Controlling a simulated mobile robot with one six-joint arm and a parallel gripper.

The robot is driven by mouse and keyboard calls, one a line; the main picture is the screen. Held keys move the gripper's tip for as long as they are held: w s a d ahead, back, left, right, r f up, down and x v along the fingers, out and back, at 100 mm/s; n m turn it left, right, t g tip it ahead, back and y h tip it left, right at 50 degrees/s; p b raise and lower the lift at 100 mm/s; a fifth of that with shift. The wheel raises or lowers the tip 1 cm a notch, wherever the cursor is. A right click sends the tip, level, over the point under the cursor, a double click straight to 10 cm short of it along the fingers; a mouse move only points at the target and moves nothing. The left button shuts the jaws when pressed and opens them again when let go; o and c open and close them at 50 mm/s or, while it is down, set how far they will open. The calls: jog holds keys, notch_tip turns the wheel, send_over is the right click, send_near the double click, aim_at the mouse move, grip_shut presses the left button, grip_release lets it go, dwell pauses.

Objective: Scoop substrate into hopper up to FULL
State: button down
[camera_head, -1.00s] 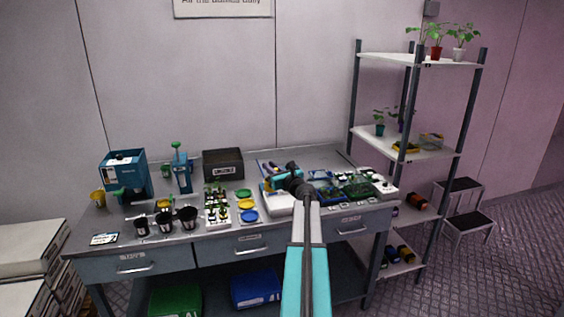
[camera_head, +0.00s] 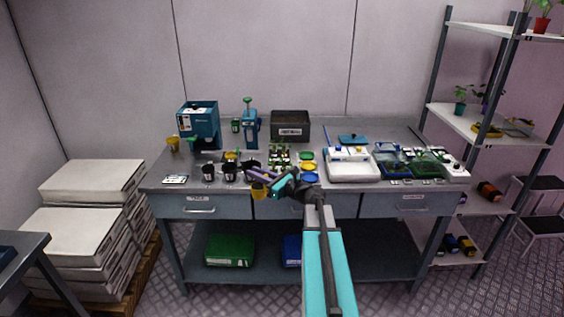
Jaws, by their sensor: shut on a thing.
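A blue machine with an open-looking top (camera_head: 198,120), probably the hopper, stands at the bench's back left. Its fill level and any FULL mark cannot be made out. A dark labelled box (camera_head: 290,125), possibly the substrate bin, stands at the back middle; its contents are too dark to tell. My gripper (camera_head: 277,186) is over the bench's front edge, right of the black pots. It is shut on what looks like a scoop with a yellow cup (camera_head: 260,192), at its left. A purple bar shows beside it. Whether the cup holds substrate cannot be seen.
Several black pots (camera_head: 208,172) stand at the front left of the bench, with a yellow cup (camera_head: 172,144) behind. A blue press-like tool (camera_head: 250,130) stands between hopper and box. A shelf rack (camera_head: 490,117) stands farther right.

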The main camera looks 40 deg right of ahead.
jog(key=s+a+f+n+g+y, duration=0.2)
jog(key=a+y, duration=0.1)
jog(key=a, duration=0.7)
jog(key=s+a+f+n+g+y+b, duration=0.1)
jog(key=s+a+f+n+g+y, duration=0.1)
jog(key=a, duration=0.9)
jog(key=s+a+f+n+g+y+b, duration=0.1)
jog(key=s+a+f+n+g+y, duration=0.1)
jog(key=a, duration=0.9)
jog(key=shift+s+n+y, duration=0.7)
jog(key=shift+s+y, duration=0.35)
jog(key=shift+y, duration=0.15)
jog(key=shift+r, duration=0.1)
